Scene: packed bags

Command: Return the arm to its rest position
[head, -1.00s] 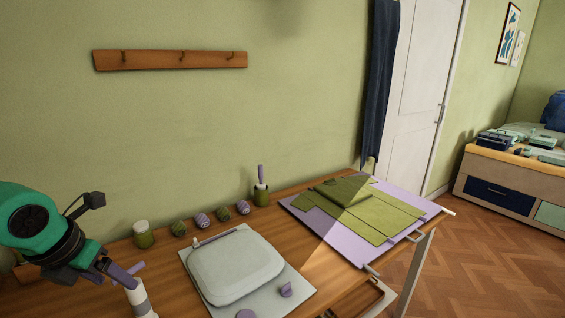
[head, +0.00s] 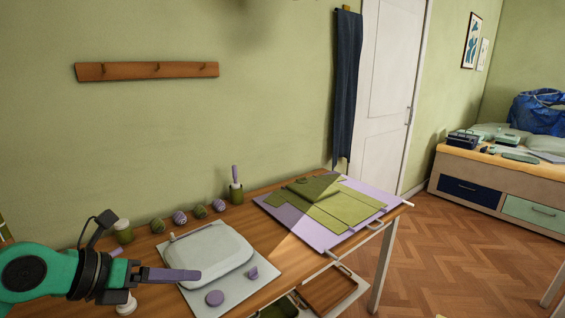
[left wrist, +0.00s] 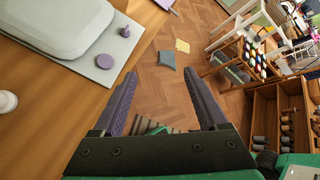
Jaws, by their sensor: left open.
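My left gripper (head: 172,275) comes in from the lower left of the head view, over the front left of the wooden table. Its fingers also show in the left wrist view (left wrist: 158,98), spread wide apart with nothing between them. Past them lies the herringbone floor. My right gripper is in neither view.
The table (head: 290,262) holds a pale rounded case (head: 212,253) on a grey mat (head: 245,294), close to my left gripper. A blue bag (head: 538,112) rests on the far cabinet.

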